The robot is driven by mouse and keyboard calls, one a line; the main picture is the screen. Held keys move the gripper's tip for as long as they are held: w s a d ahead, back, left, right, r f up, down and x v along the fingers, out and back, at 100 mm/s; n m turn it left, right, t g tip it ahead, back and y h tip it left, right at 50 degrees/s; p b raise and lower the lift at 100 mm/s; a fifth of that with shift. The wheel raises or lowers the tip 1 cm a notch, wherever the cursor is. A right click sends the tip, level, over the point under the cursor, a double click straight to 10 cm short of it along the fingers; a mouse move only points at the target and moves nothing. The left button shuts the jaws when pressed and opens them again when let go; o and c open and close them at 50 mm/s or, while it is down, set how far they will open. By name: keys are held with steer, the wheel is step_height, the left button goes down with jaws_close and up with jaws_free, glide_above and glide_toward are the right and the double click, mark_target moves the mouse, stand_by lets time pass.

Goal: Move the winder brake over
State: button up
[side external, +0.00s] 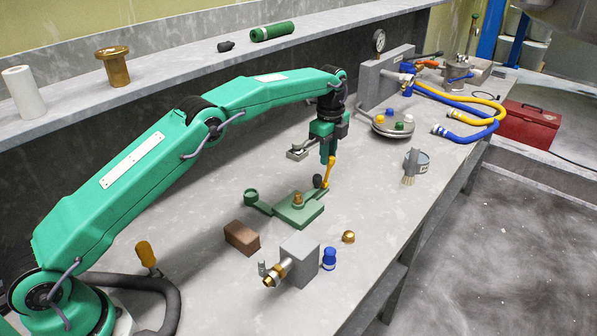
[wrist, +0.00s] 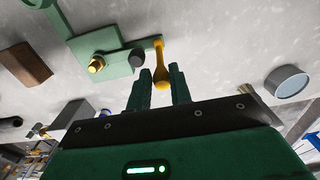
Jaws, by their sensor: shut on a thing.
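The winder brake (side external: 300,210) is a green plate with a brass fitting, a side arm ending in a round cup, and a yellow lever (side external: 328,172). The lever stands at the plate's far right side, tilted a little from upright, beside a dark knob. My gripper (side external: 328,158) points down and is shut on the lever's upper end. In the wrist view the lever's bulbous yellow end (wrist: 162,79) sits between the two green fingers (wrist: 161,74), with the plate (wrist: 115,50) beyond them.
A brown block (side external: 242,237), a grey block with a brass valve (side external: 298,260), a blue cap (side external: 329,259) and a brass nut (side external: 348,237) lie nearer. A grey cup with a brush (side external: 415,165) stands to the right. Bench space right of the plate is clear.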

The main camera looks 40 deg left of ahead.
steer(key=shift+w+a+r, duration=0.1)
steer(key=shift+a, duration=1.15)
jaws_close()
steer(key=shift+a, duration=0.15)
steer(key=shift+a, duration=1.15)
steer(key=shift+o, duration=1.7)
jaws_free()
